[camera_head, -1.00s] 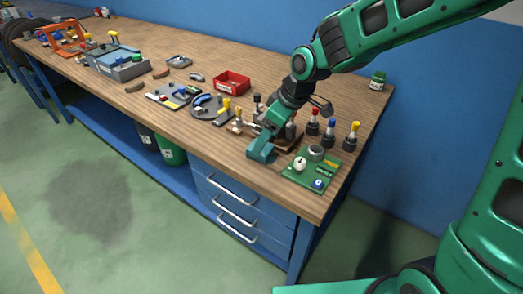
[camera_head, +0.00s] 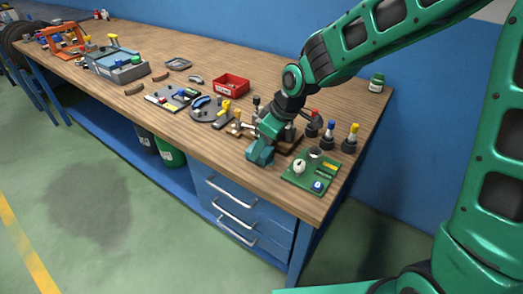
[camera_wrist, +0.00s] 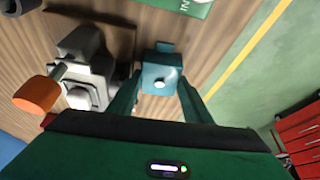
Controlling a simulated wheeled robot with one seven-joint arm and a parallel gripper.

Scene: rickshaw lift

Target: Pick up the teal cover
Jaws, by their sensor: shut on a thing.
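The teal cover (camera_head: 261,153) is a small blocky piece at the front edge of the workbench. In the wrist view the teal cover (camera_wrist: 159,72) shows as a box with a pale round spot on its face and a tab at its far end. My gripper (camera_head: 266,136) comes down on it from above. In the wrist view the two green fingers of my gripper (camera_wrist: 160,90) lie on either side of the cover, shut on it. I cannot tell whether the cover touches the bench top.
A green board (camera_head: 312,170) with small parts lies just right of the cover. Screwdrivers with coloured handles (camera_head: 351,136) stand behind it. A grey fixture with an orange knob (camera_wrist: 38,95) is close beside my gripper. A red bin (camera_head: 231,84) stands further back. The bench's front edge is near.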

